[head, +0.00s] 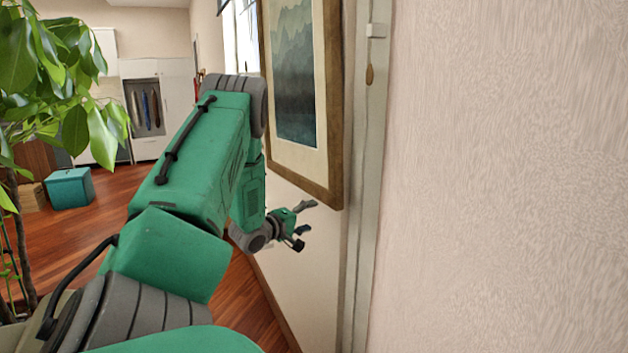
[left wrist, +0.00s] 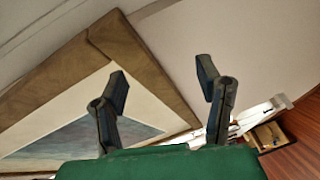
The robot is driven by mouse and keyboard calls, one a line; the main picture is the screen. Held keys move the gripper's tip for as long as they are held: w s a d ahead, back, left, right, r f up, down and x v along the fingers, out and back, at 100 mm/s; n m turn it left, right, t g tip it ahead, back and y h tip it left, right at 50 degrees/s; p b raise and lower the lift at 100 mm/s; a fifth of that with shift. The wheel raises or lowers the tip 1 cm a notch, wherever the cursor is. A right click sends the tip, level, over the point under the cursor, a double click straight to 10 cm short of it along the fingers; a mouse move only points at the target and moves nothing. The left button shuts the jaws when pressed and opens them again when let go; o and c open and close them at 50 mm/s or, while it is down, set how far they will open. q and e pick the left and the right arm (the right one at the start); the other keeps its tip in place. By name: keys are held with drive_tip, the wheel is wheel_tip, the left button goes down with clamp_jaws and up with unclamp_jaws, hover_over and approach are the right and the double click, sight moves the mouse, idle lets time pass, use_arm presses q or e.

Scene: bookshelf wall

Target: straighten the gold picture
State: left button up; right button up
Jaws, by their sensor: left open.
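The gold picture (head: 298,90) has a broad brown-gold frame, a pale mat and a dark blue-grey mountain scene. It hangs on the wall right of centre in the head view, its top cut off; I cannot tell its tilt from this slanted angle. My left gripper (head: 303,224) is open and empty, below the frame's lower edge and apart from it in that view. In the left wrist view the picture (left wrist: 55,85) fills the left side, with a frame corner near the open fingers (left wrist: 163,82). Contact with the frame is not visible. My right gripper is not in view.
A bare wall (head: 500,180) fills the right of the head view, with a pale vertical post (head: 368,150) beside the picture. A leafy plant (head: 45,75) stands at left. A teal box (head: 69,188) sits on the wooden floor.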

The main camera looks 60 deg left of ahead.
sight(316, 193)
use_arm(q)
drive_tip(key=s+a+r+n+t+p, duration=0.1)
drive_tip(key=s+a+r+n+p, duration=0.15)
drive_tip(key=s+a, duration=0.3)
drive_tip(key=shift+n, duration=0.35)
drive_tip(key=b+x, duration=0.2)
drive_tip(key=x, duration=0.9)
drive_tip(key=shift+w, duration=0.3)
drive_tip(key=shift+w+a+f, duration=0.1)
drive_tip(key=shift+w+a, duration=0.05)
drive_tip(key=shift+w, duration=0.2)
drive_tip(key=shift+w+r, duration=0.2)
drive_tip(key=shift+w, duration=0.1)
drive_tip(key=shift+r, duration=0.1)
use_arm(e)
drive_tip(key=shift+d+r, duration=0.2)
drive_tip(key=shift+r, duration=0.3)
